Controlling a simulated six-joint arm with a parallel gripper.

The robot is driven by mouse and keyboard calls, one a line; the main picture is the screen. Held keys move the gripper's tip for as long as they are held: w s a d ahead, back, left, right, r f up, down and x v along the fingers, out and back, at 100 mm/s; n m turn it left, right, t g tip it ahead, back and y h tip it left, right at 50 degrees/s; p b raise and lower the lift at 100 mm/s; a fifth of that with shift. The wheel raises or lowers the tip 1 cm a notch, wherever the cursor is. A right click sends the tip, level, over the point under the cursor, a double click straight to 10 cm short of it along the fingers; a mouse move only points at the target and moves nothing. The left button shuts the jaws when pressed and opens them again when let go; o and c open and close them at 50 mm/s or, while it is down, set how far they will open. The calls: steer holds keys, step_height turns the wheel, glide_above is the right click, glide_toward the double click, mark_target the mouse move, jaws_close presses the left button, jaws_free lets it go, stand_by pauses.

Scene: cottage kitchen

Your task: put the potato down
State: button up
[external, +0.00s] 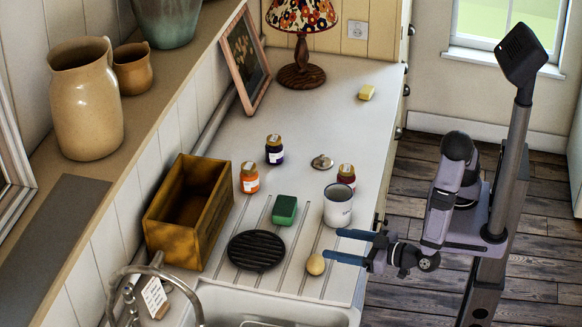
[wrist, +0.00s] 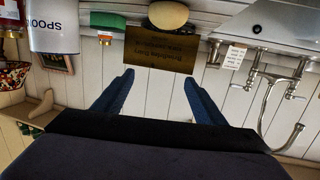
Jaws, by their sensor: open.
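The potato (external: 315,265), small, round and tan, rests on the grooved drainer part of the counter, near the sink. In the wrist view the potato (wrist: 168,14) is at the top edge, partly cut off, outside the space between my fingers. My gripper (external: 334,245) is open and empty, its two blue fingers pointing left beside the potato. In the external view the lower fingertip is very close to it; I cannot tell whether they touch. Both fingers of my gripper (wrist: 158,80) show apart in the wrist view.
A green sponge (external: 284,210), a black trivet (external: 257,251), jars (external: 250,178) and a wooden box (external: 160,242) lie farther left. The sink (external: 240,303) is in front. The counter's right rear is mostly clear.

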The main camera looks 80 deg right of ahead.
steer(key=w+a+r+m+g+y, duration=0.15)
steer(key=a+g+y, duration=0.75)
steer(key=a, duration=1.6)
steer(key=m+g+h, duration=0.6)
steer(key=m+h, duration=0.3)
steer(key=m, duration=0.1)
glide_toward(316, 260)
steer(key=shift+w+d+f, duration=0.1)
steer(key=shift+d+f, duration=0.35)
steer(key=shift+f, duration=0.75)
steer(key=shift+p+x, duration=1.75)
steer(key=shift+x, duration=1.9)
